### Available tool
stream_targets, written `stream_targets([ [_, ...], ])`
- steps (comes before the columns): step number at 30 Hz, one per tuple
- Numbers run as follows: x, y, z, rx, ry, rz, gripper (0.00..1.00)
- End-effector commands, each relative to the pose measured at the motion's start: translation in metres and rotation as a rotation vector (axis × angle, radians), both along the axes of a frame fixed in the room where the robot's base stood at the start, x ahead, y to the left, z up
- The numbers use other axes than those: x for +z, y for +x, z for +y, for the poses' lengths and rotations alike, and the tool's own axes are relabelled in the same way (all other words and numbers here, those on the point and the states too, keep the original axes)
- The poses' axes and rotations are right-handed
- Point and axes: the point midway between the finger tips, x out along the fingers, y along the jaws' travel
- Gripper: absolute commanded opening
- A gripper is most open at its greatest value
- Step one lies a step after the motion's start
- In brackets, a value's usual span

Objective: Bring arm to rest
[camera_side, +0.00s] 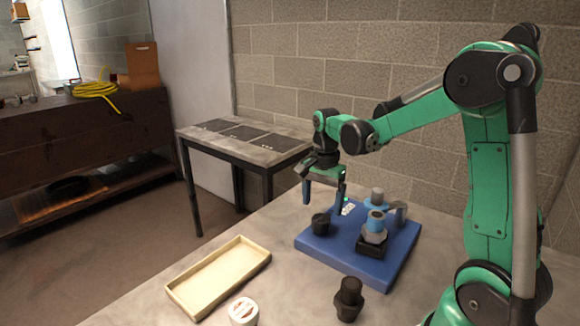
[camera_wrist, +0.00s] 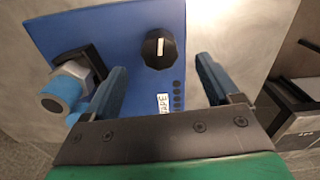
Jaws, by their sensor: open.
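My gripper (camera_side: 324,192) is open and empty, its two blue fingers hanging above the far left part of a blue board (camera_side: 308,241). In the wrist view my gripper (camera_wrist: 160,88) shows its fingers spread apart over the blue board (camera_wrist: 110,28). A black knob (camera_side: 320,224) stands on the board, and in the wrist view this knob (camera_wrist: 159,48) lies ahead of the fingers, untouched. A blue and grey fitting (camera_side: 375,226) sits on a black bracket (camera_side: 371,247) on the board; it also shows in the wrist view (camera_wrist: 65,88).
A shallow wooden tray (camera_side: 187,295) lies left of the board. A white and red round item (camera_side: 243,311) and a black stepped part (camera_side: 348,299) stand near the front edge. A side table (camera_side: 251,137) with dark panels stands behind. Bare tabletop surrounds the tray.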

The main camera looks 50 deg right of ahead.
Motion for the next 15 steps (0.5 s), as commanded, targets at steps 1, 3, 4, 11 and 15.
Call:
stream_targets([
  [1, 0.0041, -0.0001, 0.0001, 0.0, 0.0, 0.0, 0.82],
  [3, 0.0072, -0.0004, 0.0002, 0.0, 0.0, 0.0, 0.82],
  [4, 0.008, -0.0003, 0.0002, 0.0, 0.0, 0.0, 0.82],
  [11, 0.0085, -0.0003, 0.0002, 0.0, 0.0, 0.0, 0.82],
  [15, 0.0115, -0.0003, 0.0052, 0.038, -0.007, -0.014, 0.82],
])
